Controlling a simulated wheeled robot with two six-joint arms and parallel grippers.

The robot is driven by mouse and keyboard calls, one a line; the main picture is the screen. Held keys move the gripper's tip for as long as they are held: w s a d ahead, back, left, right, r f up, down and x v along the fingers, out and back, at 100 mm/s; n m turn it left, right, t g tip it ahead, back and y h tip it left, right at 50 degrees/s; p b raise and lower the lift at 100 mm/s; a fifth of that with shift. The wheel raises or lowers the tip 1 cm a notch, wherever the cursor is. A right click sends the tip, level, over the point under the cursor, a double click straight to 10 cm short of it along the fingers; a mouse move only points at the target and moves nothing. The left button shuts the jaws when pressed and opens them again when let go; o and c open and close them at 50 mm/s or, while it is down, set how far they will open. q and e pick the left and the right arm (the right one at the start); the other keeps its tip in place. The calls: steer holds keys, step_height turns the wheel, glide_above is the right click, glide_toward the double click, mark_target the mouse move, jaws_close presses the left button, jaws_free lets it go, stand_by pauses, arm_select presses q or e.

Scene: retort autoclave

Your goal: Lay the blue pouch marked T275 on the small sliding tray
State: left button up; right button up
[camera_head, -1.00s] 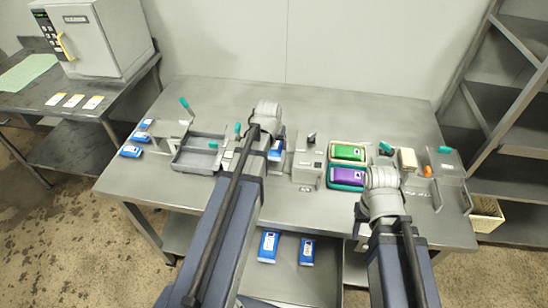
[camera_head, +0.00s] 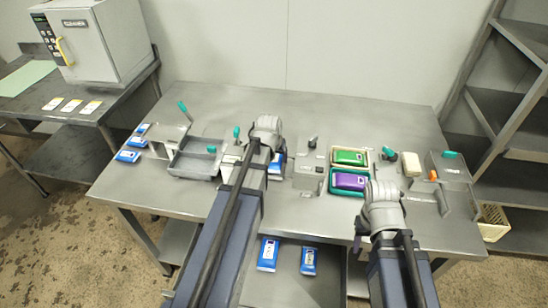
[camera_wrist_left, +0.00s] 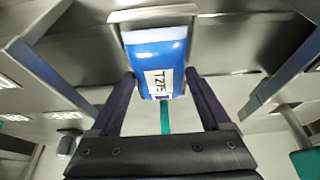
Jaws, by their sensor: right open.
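The blue pouch marked T275 (camera_wrist_left: 158,60) shows in the left wrist view, its white label facing up. The fingers of my left gripper (camera_wrist_left: 161,78) lie against both its sides. A pale metal rim (camera_wrist_left: 152,14) shows just beyond and around the pouch; I cannot tell whether the pouch rests on it. In the head view part of a blue pouch (camera_head: 276,166) shows beside my left gripper (camera_head: 266,135), whose fingers are hidden by the arm. My right gripper (camera_head: 384,198) is near the front right of the table, away from the pouch, with its fingers hidden.
A shallow grey tray (camera_head: 193,172) lies left of my left arm. Several blue pouches (camera_head: 127,155) lie at the table's left edge. Green (camera_head: 350,157) and purple (camera_head: 349,181) pouches sit in trays right of centre. Two blue pouches (camera_head: 268,253) lie in the lower drawer.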

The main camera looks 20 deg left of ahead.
arm_select(q)
steer(key=shift+o, duration=1.3)
steer(key=shift+r, duration=0.2)
steer(key=p+v, duration=1.1)
steer(key=v, duration=0.1)
steer(key=s+d+m+g, duration=0.2)
steer(key=s+d, duration=0.5)
steer(key=d, duration=0.4)
steer(key=s+d+f+m+g, duration=0.1)
steer(key=s+d+m+g, duration=0.1)
steer(key=s+d+m, duration=0.2)
steer(key=s+d, duration=0.3)
steer(key=d, duration=0.4)
steer(key=shift+s+d+f+m+g, duration=0.3)
steer(key=shift+s+d+g, duration=0.05)
steer(key=shift+d+g, duration=0.05)
